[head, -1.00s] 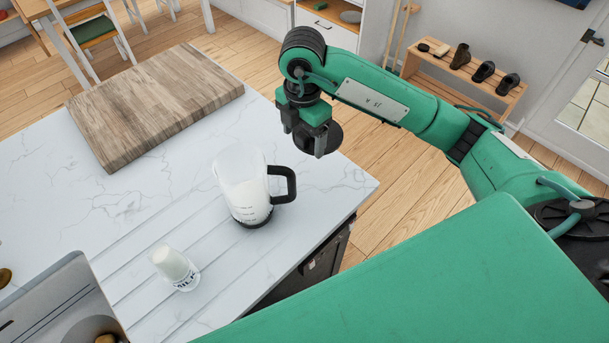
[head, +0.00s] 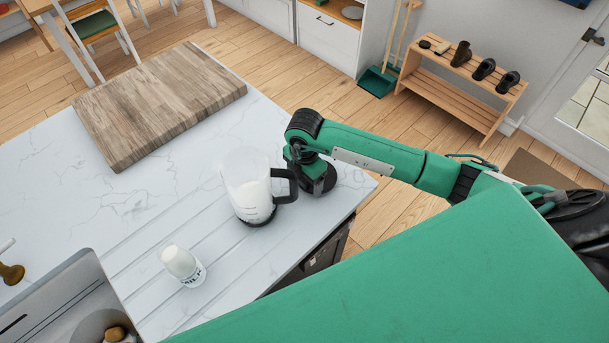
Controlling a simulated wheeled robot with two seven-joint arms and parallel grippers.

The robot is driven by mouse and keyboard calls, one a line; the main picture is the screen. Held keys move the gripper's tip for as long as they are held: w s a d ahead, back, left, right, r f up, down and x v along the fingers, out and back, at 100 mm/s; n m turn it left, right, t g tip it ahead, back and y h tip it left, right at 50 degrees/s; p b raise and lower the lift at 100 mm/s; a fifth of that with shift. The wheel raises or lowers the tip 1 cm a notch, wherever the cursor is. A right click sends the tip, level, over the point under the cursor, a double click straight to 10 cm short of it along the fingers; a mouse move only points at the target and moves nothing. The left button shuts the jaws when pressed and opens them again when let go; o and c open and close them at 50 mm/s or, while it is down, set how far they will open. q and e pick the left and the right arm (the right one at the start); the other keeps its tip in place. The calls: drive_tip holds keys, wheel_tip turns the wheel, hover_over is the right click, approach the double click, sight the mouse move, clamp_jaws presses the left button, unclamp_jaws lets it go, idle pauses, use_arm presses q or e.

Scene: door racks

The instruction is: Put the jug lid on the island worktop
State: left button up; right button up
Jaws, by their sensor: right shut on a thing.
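The island worktop (head: 105,215) is white marble with shallow grooves. The jug (head: 250,190), clear with white contents and a black handle, stands upright and lidless on it. My right gripper (head: 312,172) is low over the worktop's right corner, just right of the jug handle. It is shut on the dark round jug lid (head: 322,183), partly hidden by the gripper. The lid is at or just above the surface; I cannot tell whether it touches. My left gripper is not in view.
A milk bottle (head: 184,265) stands in front of the jug. A wooden board (head: 160,105) lies at the back. The sink (head: 65,305) is at lower left. The worktop's right edge is close to the lid. A shoe rack (head: 465,85) stands on the floor beyond.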

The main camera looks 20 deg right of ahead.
drive_tip(key=shift+f, duration=0.2)
drive_tip(key=o, duration=1)
drive_tip(key=shift+r, duration=0.1)
drive_tip(key=shift+w+r, duration=0.1)
drive_tip(key=shift+r, duration=0.05)
wheel_tip(320, 180, up, 12)
drive_tip(key=b, duration=0.4)
